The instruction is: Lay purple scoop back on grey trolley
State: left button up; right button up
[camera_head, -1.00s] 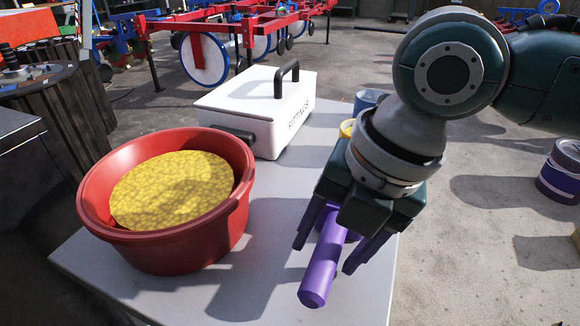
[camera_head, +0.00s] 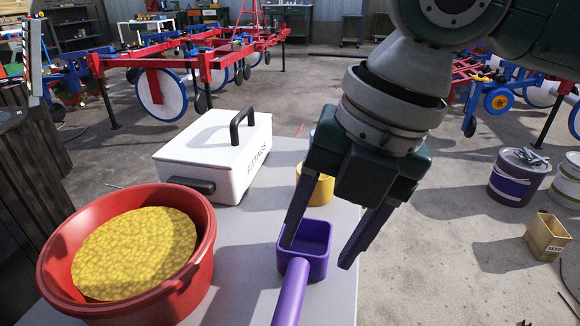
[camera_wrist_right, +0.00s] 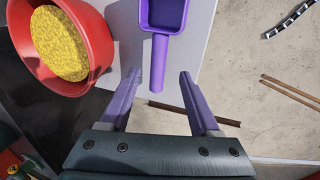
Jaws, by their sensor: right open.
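The purple scoop (camera_head: 294,284) lies on the grey trolley (camera_head: 232,252), right of the red tub, its square cup away from me and its handle towards me. It also shows in the right wrist view (camera_wrist_right: 160,50), with the handle end beyond and between the fingertips. My right gripper (camera_head: 318,256) is open above the scoop, one finger in front of the cup and the other to its right. In the right wrist view my right gripper (camera_wrist_right: 158,86) has nothing between its fingers. My left gripper is not in view.
A red tub (camera_head: 190,284) of yellow grain stands left on the trolley. A white box (camera_head: 215,155) with a black handle and a yellow container (camera_head: 320,188) stand behind. Purple-banded and white buckets (camera_head: 513,180) stand on the floor at right.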

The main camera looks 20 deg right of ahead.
aim_at(293, 325)
jog(key=s+a+m, duration=0.1)
jog(key=s+a+f+m, duration=0.1)
jog(key=a+m+y, duration=0.1)
jog(key=a, duration=0.1)
jog(key=shift+s+f, duration=0.35)
jog(key=shift+s, duration=0.05)
jog(key=s+m, duration=0.2)
jog(key=m, duration=0.3)
jog(key=s+f+m+t, duration=0.1)
jog(key=s+m, duration=0.1)
jog(key=m, duration=0.3)
jog(key=s+f+m+t, duration=0.1)
jog(key=s+m, duration=0.1)
jog(key=m, duration=0.3)
jog(key=shift+s+d+f, duration=0.1)
jog(key=shift+d+f, duration=0.05)
jog(key=shift+d, duration=0.25)
jog(key=s+d+m+h+p, duration=0.1)
jog(key=s+d+m+h, duration=0.2)
jog(key=s+d+m, duration=0.45)
notch_tip(293, 325, up, 66)
jog(key=w+d+m+p, duration=0.1)
jog(key=p, duration=6.6)
jog(key=shift+m, duration=0.35)
jog(key=shift+w+d, duration=0.1)
